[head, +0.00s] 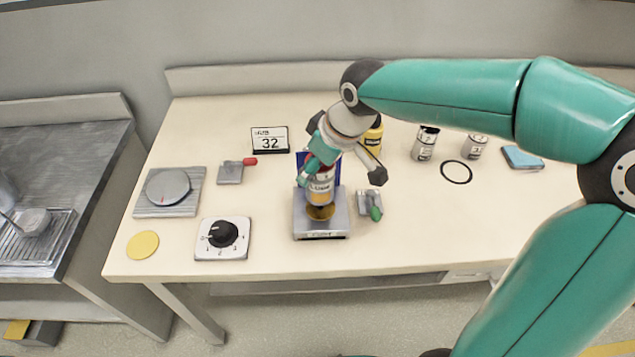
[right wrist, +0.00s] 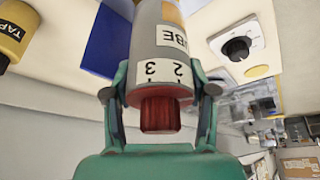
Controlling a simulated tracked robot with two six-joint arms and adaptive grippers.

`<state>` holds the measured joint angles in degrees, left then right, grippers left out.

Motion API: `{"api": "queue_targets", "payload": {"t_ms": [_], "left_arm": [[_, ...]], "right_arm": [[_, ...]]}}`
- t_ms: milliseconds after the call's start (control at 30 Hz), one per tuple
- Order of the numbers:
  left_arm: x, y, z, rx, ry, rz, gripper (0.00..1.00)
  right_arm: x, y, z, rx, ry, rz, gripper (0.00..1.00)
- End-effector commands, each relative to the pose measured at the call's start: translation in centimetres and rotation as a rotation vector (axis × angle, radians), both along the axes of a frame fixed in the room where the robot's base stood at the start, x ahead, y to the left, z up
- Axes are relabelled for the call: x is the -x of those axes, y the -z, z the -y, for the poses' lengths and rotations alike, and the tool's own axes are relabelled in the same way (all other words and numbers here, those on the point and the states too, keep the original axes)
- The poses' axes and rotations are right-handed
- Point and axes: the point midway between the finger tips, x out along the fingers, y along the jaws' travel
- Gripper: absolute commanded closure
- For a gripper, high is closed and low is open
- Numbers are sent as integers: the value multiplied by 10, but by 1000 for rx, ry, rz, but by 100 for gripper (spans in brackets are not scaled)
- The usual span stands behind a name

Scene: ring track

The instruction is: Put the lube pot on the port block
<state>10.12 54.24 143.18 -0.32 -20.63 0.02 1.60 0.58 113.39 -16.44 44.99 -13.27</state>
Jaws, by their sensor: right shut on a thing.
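A grey block with a round brass-coloured port (head: 321,230), seemingly the port block, stands at the bench's middle with a blue panel behind. The pot is upright or nearly so, directly over the port. Whether it touches the block cannot be told. My left gripper is not in view.
A green-handled lever (head: 375,212) stands close right of the block. A yellow tape pot (head: 372,138) is behind the gripper. Two grey pots (head: 424,143) stand to the right.

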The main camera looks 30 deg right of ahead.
Motion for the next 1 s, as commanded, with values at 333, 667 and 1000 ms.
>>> {"api": "queue_targets", "payload": {"t_ms": [333, 667, 1000], "left_arm": [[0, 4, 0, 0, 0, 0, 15], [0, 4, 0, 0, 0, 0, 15], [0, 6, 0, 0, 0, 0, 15]], "right_arm": [[0, 38, 1, 0, 2, -2, 85], [0, 46, 1, 0, 2, 2, 85], [0, 48, 1, 0, 2, 1, 19]]}}
